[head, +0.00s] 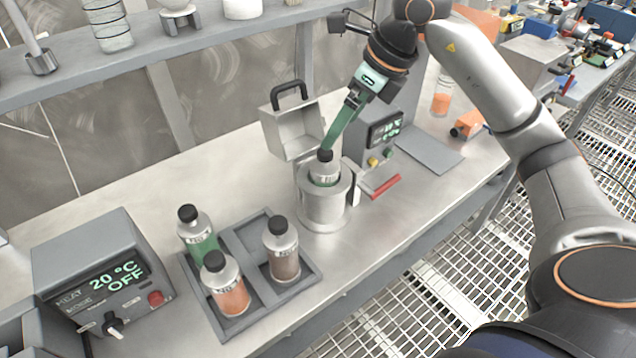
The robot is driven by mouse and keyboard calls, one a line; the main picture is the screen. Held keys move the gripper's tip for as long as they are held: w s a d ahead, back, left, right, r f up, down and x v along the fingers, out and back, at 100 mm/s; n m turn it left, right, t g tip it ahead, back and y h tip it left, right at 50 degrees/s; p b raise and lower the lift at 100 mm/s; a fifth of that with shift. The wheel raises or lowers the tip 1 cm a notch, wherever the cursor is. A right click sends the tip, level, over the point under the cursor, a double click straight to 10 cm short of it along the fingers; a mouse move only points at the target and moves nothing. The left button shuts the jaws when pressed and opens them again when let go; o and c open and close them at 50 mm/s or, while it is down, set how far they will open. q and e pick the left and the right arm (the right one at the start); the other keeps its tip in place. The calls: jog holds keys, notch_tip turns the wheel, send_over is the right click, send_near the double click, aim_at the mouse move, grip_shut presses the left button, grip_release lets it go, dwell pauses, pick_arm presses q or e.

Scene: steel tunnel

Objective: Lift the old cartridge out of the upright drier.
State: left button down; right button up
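The upright drier (324,205) is a steel cylinder standing on the bench, with its hinged, handled lid (290,130) swung open behind it. The old cartridge (323,172), pale-labelled with a black cap, stands in the drier's mouth; its top shows above the rim and its lower part is hidden inside. My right gripper (326,148) reaches down from above, its green fingers at the cartridge's cap. The fingers overlap in this view, so I cannot tell whether they are closed on the cap. My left gripper is not in view.
A grey tray (310,283) left of the drier holds green (199,240), orange (228,290) and brown (283,255) cartridges; its back-right compartment looks empty. A heater box (100,275) reads 20 °C OFF.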

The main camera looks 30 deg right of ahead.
aim_at(329, 152)
jog(key=shift+h, duration=0.3)
jog(key=x, duration=0.8)
jog(key=d+x, duration=0.1)
jog(key=x, duration=0.3)
jog(key=shift+w, duration=0.2)
jog(key=shift+r, duration=0.1)
grip_shut()
